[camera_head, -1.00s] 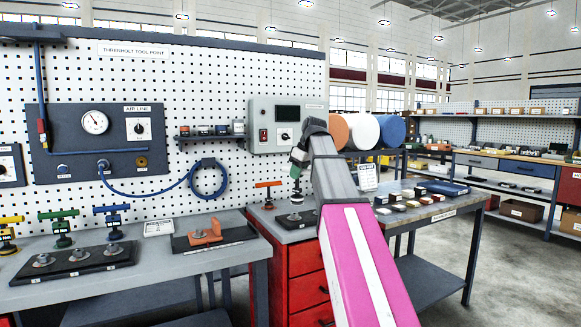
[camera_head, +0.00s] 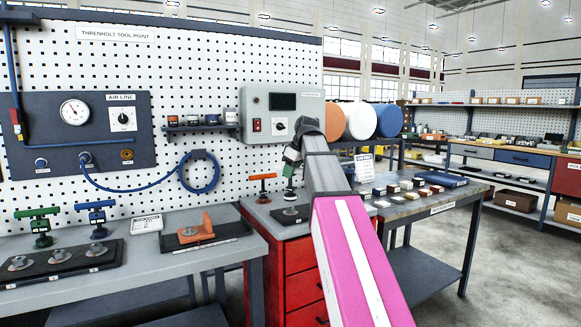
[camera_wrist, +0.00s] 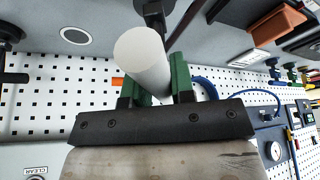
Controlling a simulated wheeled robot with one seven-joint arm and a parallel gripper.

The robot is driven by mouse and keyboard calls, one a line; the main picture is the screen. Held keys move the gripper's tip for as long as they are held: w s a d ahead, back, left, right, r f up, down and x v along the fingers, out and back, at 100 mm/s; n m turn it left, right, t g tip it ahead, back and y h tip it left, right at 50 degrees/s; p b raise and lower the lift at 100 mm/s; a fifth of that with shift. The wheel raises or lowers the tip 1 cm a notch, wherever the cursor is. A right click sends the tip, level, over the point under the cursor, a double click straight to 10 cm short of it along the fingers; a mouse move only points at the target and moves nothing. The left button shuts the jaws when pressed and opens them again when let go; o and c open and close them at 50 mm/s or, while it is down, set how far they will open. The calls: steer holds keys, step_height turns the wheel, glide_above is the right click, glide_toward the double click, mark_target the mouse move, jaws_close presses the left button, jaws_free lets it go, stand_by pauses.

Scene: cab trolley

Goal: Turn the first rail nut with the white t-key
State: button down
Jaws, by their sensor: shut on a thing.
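My gripper (camera_head: 291,157) is above the red cabinet's top, its green fingers shut on the white t-key. In the wrist view the white t-key (camera_wrist: 147,62) shows as a thick white bar between the fingers (camera_wrist: 157,88). In the head view the key's stem (camera_head: 288,183) hangs below the gripper, over a black plate (camera_head: 291,214); I cannot tell if it touches. The rail (camera_head: 62,270) is a black strip on the left bench with several metal nuts, the leftmost nut (camera_head: 19,263) near the picture's edge. Its small tags are too small to read.
An orange t-key (camera_head: 262,187) stands just left of my gripper. Green (camera_head: 40,225) and blue (camera_head: 96,215) t-keys stand behind the rail. An orange bracket (camera_head: 197,231) lies on a dark mat between rail and cabinet. A grey control box (camera_head: 281,113) is behind the gripper.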

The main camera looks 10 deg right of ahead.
mark_target(291, 194)
steer(key=shift+f, duration=0.9)
steer(key=n+g, duration=0.1)
steer(key=n, duration=0.1)
steer(key=n+y, duration=0.1)
steer(key=n, duration=0.2)
steer(key=shift+g, duration=0.4)
steer(key=shift+w+n+g, duration=0.1)
steer(key=shift+n+g, duration=0.3)
steer(key=shift+n, duration=0.7)
steer(key=n+g, duration=0.1)
steer(key=n, duration=0.2)
steer(key=shift+f, duration=1.4)
